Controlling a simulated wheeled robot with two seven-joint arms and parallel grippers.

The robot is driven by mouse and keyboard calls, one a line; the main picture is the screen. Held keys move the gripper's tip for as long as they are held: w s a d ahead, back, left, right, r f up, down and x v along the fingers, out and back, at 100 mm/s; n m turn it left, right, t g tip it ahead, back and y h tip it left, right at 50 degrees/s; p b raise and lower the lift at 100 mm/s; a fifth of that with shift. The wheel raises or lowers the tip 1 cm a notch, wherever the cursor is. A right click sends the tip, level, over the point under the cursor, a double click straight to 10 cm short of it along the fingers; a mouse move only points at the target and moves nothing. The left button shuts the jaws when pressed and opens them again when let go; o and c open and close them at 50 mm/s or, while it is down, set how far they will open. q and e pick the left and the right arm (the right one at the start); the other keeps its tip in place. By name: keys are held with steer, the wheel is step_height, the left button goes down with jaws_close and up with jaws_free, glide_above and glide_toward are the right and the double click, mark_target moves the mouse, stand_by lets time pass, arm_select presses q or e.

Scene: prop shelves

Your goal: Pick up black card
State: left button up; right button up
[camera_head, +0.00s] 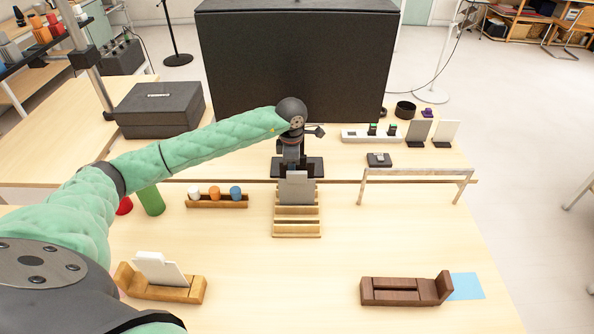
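My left arm reaches in from the left, and my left gripper (293,165) points down at the back of a stepped wooden rack (297,227) in the middle of the table. A grey card (297,189) stands upright in the rack's rear part, right at the gripper's lower end. The fingertips are too small and too overlapped with the card to tell whether they are open or grip it. A dark grey card (418,131) stands upright in a black base at the back right. Neither card looks fully black. My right gripper is out of view.
A white card (158,268) leans in a light wooden holder (150,291) at front left. A dark brown holder (398,291) and a blue sheet (467,286) lie front right. Small cups stand on a tray (217,204). The table's front middle is clear.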

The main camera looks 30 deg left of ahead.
arm_select(q)
jaws_close()
steer(key=shift+r, duration=0.15)
stand_by(0.4)
